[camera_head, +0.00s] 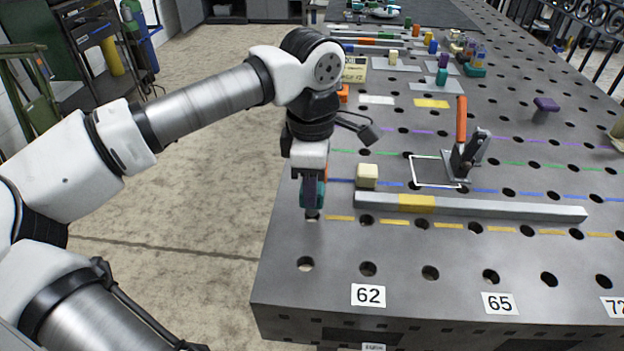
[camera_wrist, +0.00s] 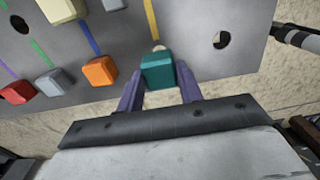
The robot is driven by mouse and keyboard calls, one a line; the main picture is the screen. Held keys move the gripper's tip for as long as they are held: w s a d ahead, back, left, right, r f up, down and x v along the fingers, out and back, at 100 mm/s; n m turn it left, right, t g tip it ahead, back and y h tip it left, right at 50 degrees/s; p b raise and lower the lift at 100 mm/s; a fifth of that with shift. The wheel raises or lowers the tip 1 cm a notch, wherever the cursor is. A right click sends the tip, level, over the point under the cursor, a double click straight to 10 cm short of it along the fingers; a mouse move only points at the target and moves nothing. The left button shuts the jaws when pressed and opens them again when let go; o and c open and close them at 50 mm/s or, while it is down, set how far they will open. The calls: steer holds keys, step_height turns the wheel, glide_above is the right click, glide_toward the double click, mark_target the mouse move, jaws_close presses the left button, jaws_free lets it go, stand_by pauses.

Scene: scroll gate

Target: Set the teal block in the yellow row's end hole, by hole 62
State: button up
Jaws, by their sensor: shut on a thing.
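The teal block (camera_head: 320,190) is between the fingers of my gripper (camera_head: 313,194), at the table's left edge. In the wrist view the teal block (camera_wrist: 158,72) sits between both purple fingers of the gripper (camera_wrist: 160,90). The yellow row's end hole (camera_head: 312,215) shows just below the block in the head view, left of the first yellow dash (camera_head: 339,218). The wrist view shows part of a hole (camera_wrist: 159,47) just past the block, which hides the rest. I cannot tell whether the block's bottom touches the table.
The 62 label (camera_head: 368,295) is on the front edge, with open holes behind it. A cream block (camera_head: 367,176) and a long grey bar (camera_head: 480,206) with a yellow section lie to the right. A toggle clamp (camera_head: 465,155) stands farther right. Bare floor lies left.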

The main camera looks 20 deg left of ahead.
steer(key=shift+f+b, duration=1.65)
steer(key=shift+f, duration=0.2)
steer(key=o, duration=1.2)
step_height(320, 180, up, 14)
steer(key=shift+f, duration=0.1)
steer(key=shift+s, duration=0.1)
